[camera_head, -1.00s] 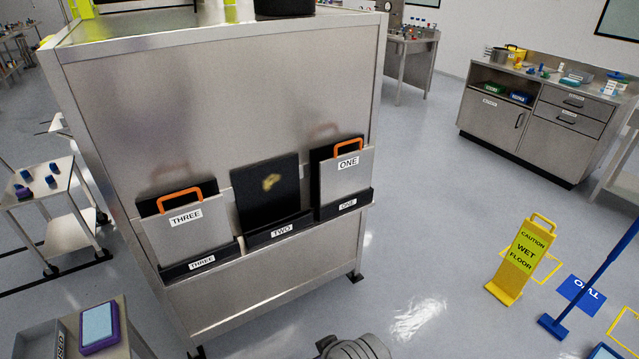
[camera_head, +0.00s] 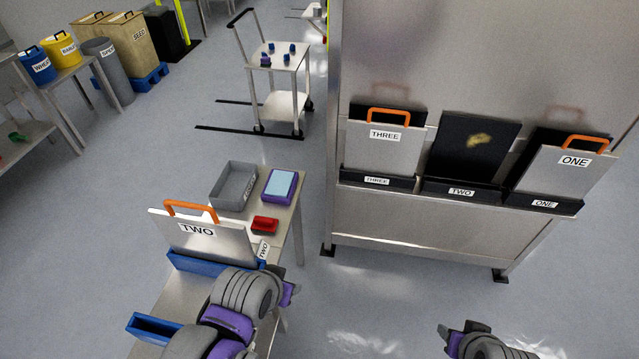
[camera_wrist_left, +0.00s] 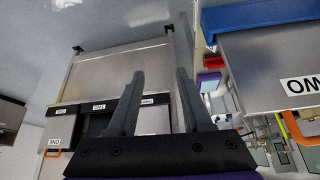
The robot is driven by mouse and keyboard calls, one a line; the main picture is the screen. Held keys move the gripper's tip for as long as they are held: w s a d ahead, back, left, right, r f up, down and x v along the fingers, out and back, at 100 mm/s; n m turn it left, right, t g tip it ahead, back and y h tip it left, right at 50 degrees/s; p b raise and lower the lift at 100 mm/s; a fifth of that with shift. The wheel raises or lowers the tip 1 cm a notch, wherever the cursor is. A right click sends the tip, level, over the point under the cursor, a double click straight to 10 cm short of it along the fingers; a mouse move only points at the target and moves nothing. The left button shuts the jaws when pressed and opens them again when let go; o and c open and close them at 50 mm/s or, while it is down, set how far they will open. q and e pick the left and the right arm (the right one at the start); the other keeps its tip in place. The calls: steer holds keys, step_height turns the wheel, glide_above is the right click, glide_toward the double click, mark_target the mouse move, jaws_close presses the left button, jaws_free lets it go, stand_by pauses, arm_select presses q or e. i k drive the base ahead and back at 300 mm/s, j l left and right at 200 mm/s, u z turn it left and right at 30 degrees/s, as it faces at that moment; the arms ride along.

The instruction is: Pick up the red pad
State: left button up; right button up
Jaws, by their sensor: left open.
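The red pad (camera_head: 265,224) lies on the small steel table, in front of the purple-framed light blue pad (camera_head: 280,184). In the left wrist view the red pad (camera_wrist_left: 208,82) shows just right of the fingers. My left gripper (camera_wrist_left: 158,88) is open, with nothing between its fingers. In the head view my left arm reaches in front of the table, near the panel marked TWO, and its fingertips are hard to make out. My right gripper (camera_head: 460,338) is at the bottom edge, far right of the pad; its jaws are unclear.
A silver panel marked TWO (camera_head: 205,238) with an orange handle stands in a blue holder (camera_head: 215,264) beside the red pad. A grey tray (camera_head: 233,187) is behind. A large steel cabinet (camera_head: 440,245) with slots THREE, TWO and ONE stands right. Floor between is clear.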

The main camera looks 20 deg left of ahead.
mark_target(261, 225)
steer(key=i+u, duration=0.5)
steer(key=i+l+u, duration=0.35)
steer(key=i+u, duration=0.15)
steer(key=i, duration=0.15)
